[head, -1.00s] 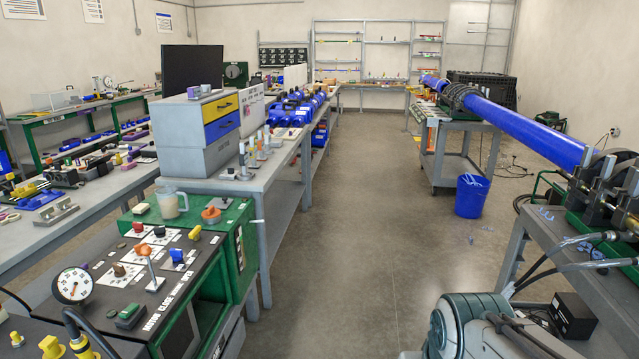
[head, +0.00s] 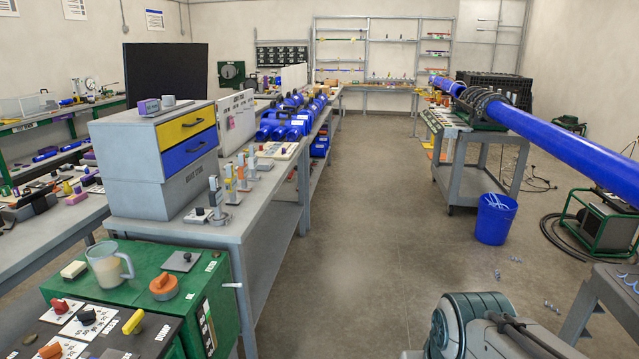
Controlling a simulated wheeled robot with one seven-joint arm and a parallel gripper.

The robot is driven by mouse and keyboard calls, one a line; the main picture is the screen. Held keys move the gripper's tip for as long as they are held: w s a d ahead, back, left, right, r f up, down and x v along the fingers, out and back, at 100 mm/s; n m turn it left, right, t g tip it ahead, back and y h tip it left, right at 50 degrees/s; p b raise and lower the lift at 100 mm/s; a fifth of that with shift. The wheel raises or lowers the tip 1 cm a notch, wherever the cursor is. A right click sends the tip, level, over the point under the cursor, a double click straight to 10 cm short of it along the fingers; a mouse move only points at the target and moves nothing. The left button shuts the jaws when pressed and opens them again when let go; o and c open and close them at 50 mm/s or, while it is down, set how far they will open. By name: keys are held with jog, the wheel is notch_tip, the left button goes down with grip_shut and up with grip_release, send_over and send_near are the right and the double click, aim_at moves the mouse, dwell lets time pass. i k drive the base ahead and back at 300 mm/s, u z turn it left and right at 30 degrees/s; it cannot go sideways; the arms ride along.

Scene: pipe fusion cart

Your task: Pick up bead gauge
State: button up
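I cannot pick out the bead gauge for certain in the head view; many of the tools are too small to name. Several small upright tools with grey, orange and yellow parts (head: 230,186) stand on the grey workbench (head: 262,222), right of the drawer cabinet. My folded arm shows at the bottom right, but my gripper is out of the picture.
A grey cabinet with a yellow and a blue drawer (head: 158,160) stands on the bench. A green cabinet (head: 215,290) with a clear mug (head: 105,266) is at the front left. A blue bucket (head: 494,220) stands right of the clear aisle floor (head: 370,240).

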aim_at(253, 158)
jog(key=i, duration=3.65)
jog(key=u, duration=0.8)
